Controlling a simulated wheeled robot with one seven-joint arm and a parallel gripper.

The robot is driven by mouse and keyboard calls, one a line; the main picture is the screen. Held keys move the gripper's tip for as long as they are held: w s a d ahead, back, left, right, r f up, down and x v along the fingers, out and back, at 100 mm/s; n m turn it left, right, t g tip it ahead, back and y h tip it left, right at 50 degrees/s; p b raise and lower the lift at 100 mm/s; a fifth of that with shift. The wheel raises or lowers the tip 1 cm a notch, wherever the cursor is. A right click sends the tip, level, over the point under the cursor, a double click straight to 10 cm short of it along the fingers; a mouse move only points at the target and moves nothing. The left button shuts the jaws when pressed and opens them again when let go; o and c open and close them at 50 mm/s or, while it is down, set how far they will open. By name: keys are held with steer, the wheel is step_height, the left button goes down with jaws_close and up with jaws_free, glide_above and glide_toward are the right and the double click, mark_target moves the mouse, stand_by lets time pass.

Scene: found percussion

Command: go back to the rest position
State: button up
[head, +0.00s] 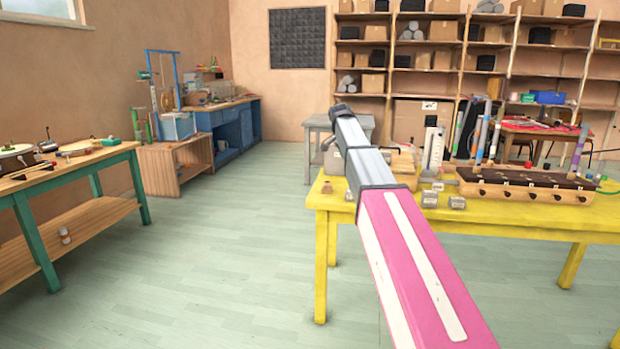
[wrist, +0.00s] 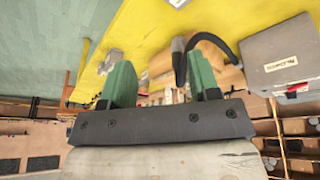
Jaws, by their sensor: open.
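My gripper (wrist: 161,80) shows in the wrist view with its two green fingers apart. I see nothing held between them. Behind the fingers lies the yellow table (wrist: 150,30) with wooden and small grey pieces on it. In the head view my pink and grey arm reaches from the bottom right out over the left end of the yellow table (head: 335,200). The arm hides my gripper in that view.
A grey labelled box (wrist: 285,62) and a dark curved tube (wrist: 215,40) are close to the right finger in the wrist view. A wooden rack (head: 525,190) stands on the yellow table. A green-legged bench (head: 75,165) is at left. The floor between is clear.

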steer(key=s+d+f+n, duration=0.15)
steer(key=s+f, duration=0.25)
steer(key=f, duration=0.4)
steer(key=s+f+n, duration=0.2)
steer(key=s+f, duration=0.2)
steer(key=f, duration=0.3)
steer(key=s+d+f+n+g+y, duration=0.1)
steer(key=s+f+n, duration=0.5)
steer(key=s+f, duration=2)
steer(key=shift+s+d+n+g+y, duration=0.35)
steer(key=shift+s+g+y, duration=0.15)
steer(key=shift+s+y, duration=0.55)
steer(key=shift+w, duration=0.25)
